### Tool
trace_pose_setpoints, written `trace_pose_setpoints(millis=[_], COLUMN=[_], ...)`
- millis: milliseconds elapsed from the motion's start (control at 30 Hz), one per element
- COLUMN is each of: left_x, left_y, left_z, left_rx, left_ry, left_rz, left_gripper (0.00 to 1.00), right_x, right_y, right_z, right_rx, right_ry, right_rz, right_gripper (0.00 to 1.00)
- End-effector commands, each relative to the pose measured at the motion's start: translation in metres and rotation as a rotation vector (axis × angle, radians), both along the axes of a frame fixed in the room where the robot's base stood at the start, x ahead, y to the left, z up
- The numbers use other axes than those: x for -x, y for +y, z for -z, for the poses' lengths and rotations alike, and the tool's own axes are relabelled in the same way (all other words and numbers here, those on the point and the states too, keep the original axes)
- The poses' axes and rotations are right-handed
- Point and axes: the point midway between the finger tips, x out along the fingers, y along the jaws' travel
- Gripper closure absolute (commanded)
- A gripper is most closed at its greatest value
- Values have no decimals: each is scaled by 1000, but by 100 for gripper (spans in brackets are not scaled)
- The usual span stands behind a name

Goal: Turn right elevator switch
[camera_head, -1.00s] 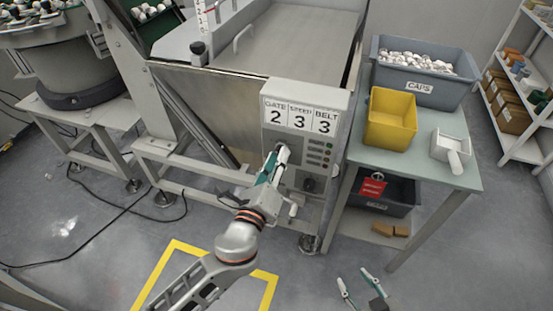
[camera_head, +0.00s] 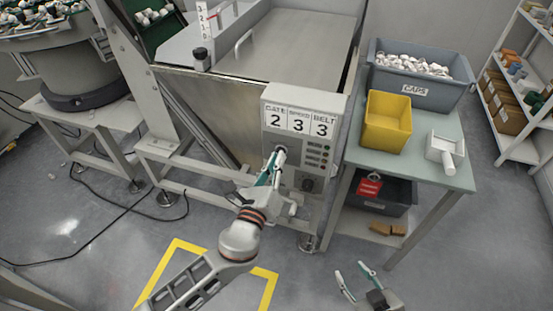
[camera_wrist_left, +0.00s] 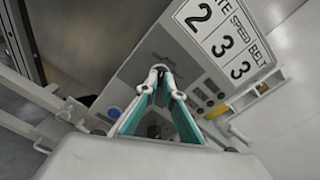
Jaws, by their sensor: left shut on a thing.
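The control box (camera_head: 272,140) stands on the frame at the centre, with a label plate (camera_head: 300,121) reading GATE 2, SPEED 3, BELT 3. My left gripper (camera_head: 277,155) reaches its panel at the upper left, below the GATE number. In the left wrist view its fingertips (camera_wrist_left: 160,72) come together at the panel, shut on what appears to be a switch knob; the fingers hide most of it. A dark round knob (camera_head: 308,184) sits lower right on the panel. My right gripper (camera_head: 358,271) is open and empty, above the floor at bottom right.
A table (camera_head: 455,178) on the right carries a grey CAPS bin (camera_head: 420,88), a yellow bin (camera_head: 387,122) and a white scoop (camera_head: 446,152). A dark bin (camera_head: 388,193) with a red tag (camera_head: 369,187) stands below. The floor in front is clear.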

Motion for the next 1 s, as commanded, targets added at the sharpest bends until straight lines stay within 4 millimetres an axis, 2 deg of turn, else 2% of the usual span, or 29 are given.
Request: trace_pose_setpoints(millis=[33, 333, 1000], left_x=[-1, -1, 0], left_y=[1, 0, 0], left_z=[-6, -5, -4], left_rx=[-44, -315, -915], left_ry=[-17, -104, -298], left_rz=[-1, -2, -1], left_gripper=[100, 100, 100], right_x=[0, 12, -4], right_y=[2, 8, 7], right_z=[-8, -20, -89], right_rx=[-5, -29, -28], right_ry=[-2, 18, -23], right_rz=[-1, 0, 3], right_gripper=[60, 60, 60])
